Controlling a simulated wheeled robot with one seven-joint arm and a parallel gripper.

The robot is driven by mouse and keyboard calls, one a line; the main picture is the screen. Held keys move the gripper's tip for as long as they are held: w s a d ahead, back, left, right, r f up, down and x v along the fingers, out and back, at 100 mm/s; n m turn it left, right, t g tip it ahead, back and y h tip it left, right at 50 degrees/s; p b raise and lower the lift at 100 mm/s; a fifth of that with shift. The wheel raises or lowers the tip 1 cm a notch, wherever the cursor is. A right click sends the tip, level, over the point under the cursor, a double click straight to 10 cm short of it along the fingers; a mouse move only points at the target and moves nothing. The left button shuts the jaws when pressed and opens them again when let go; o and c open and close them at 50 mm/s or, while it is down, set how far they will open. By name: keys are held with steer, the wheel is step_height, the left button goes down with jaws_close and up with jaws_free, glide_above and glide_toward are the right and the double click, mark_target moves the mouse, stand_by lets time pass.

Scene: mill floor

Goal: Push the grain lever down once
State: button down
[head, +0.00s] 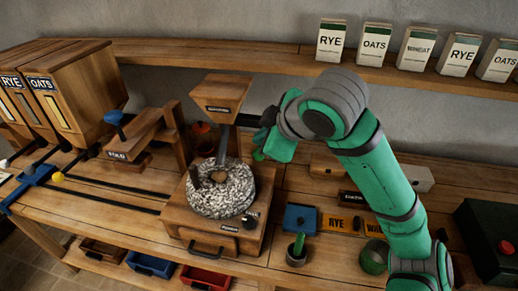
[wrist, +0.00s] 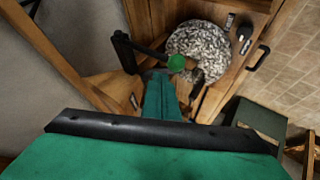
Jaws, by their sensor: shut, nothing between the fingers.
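A black lever arm with a green ball knob (wrist: 177,62) shows in the wrist view, beside the wooden hopper (head: 221,93) over the speckled millstone (head: 221,190). The same knob (head: 258,155) shows in the head view, just right of the hopper's chute. I take it for the grain lever, but no label on it can be read. My gripper (head: 266,133) is shut and empty, close to the lever, above the knob in the head view. In the wrist view, my gripper (wrist: 156,76) is left of the knob. Whether they touch is unclear.
Left of the mill stands a wooden press-like device with a blue knob (head: 115,118). Grain bins (head: 82,90) stand at far left. Labelled boxes (head: 375,43) line the shelf. A small cactus pot (head: 297,250) and a dark green box (head: 492,240) are at right.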

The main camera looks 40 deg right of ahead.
steer(key=shift+r, duration=0.15)
step_height(320, 180, up, 5)
steer(key=shift+f, duration=0.1)
stand_by(0.8)
stand_by(0.7)
